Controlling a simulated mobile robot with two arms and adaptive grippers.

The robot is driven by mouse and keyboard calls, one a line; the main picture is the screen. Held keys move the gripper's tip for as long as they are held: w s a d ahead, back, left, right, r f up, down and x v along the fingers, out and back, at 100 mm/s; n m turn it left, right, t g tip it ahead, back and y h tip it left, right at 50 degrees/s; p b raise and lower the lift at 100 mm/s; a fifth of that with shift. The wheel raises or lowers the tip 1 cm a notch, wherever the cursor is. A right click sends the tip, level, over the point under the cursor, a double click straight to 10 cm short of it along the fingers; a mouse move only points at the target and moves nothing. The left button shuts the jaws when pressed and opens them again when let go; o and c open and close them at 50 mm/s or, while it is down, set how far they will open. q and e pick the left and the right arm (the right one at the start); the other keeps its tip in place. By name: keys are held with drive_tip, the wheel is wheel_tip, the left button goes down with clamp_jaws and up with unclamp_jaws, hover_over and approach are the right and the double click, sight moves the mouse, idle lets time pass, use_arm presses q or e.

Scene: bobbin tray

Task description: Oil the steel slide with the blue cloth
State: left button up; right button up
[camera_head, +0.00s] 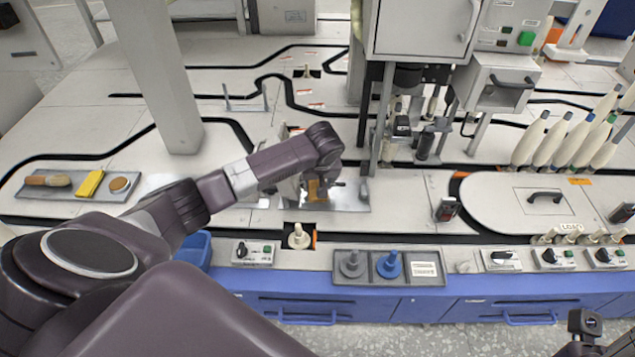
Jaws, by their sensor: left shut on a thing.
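My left gripper (317,188) reaches in from the left and points down over a shiny metal plate, which looks like the steel slide (350,198), near the middle of the bench. It is shut on a small orange-brown thing (318,191), low at or just above the plate; contact cannot be told. The gripper and wrist hide part of the plate. I cannot make out a blue cloth. A dark part of my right gripper (585,322) shows at the lower right edge; its jaws are unclear.
A grey tray (122,197) at left holds a brush, a yellow block and a round tin. A blue bin (197,250) is partly behind my arm. A dark tray (385,283) with grey and blue pegs lies in front. Machine legs (383,120) stand right of the gripper.

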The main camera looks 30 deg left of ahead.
use_arm(q)
drive_tip(key=shift+f, duration=0.8)
